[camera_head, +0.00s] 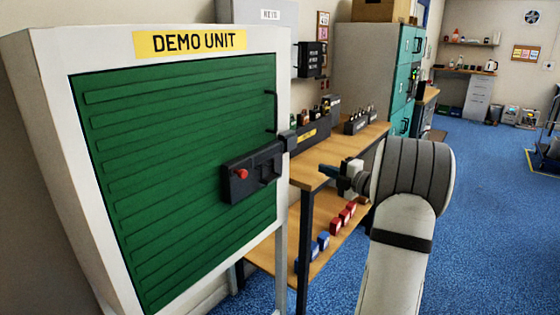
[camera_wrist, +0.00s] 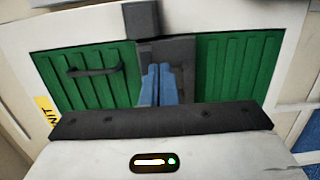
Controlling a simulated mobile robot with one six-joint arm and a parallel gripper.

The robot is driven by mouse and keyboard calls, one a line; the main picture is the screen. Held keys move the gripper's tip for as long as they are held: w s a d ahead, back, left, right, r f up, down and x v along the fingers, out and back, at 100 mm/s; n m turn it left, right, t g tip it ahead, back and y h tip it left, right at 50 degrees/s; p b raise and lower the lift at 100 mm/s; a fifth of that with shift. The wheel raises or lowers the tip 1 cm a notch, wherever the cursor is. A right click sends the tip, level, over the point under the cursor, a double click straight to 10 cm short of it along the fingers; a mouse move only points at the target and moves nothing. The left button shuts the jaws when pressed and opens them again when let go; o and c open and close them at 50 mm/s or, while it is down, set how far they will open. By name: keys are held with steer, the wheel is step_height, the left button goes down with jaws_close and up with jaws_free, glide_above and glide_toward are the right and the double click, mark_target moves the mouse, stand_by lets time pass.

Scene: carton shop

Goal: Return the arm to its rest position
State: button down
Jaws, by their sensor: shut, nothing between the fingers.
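My arm reaches up at the right of the head view, and my gripper (camera_head: 328,170) points left toward the demo unit. In the wrist view the blue fingers of my gripper (camera_wrist: 160,84) are together, with nothing between them. The demo unit has a green ribbed door (camera_head: 175,170) in a white frame, and the door looks closed. A dark latch box (camera_head: 238,182) with a red knob is on the door's right side. My gripper is apart from it in the head view. In the wrist view the dark latch box (camera_wrist: 182,58) lies behind the fingers and is partly hidden.
A wooden workbench (camera_head: 350,152) with dark racks on top stands behind my gripper. Its lower shelf (camera_head: 325,253) bears red and blue items. Teal lockers (camera_head: 405,70) stand farther back. The blue floor (camera_head: 490,200) at the right is mostly clear.

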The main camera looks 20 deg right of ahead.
steer(key=w+a+r+m+h+p, duration=0.2)
steer(key=w+a+r+m+h, duration=0.1)
steer(key=a+r+m+h, duration=0.3)
steer(key=s+a+m+g+h+p, duration=0.1)
steer(key=s+a+m+g+h, duration=0.25)
steer(key=s+a+m, duration=0.35)
steer(key=s+a+f+m+g+y+p, duration=0.1)
steer(key=s+a+f+m+g, duration=0.1)
steer(key=s+a, duration=0.4)
steer(key=s+a+f+m+g+p, duration=0.1)
steer(key=s+a+f+m+g, duration=0.2)
steer(key=s+a, duration=0.4)
steer(key=s+a+f+m+g+y+p, duration=0.1)
steer(key=s+a+m+g, duration=0.3)
steer(key=s, duration=1)
steer(key=a+f+g, duration=0.1)
steer(key=a, duration=0.1)
steer(key=shift+a+f+y, duration=0.3)
steer(key=shift+y, duration=0.05)
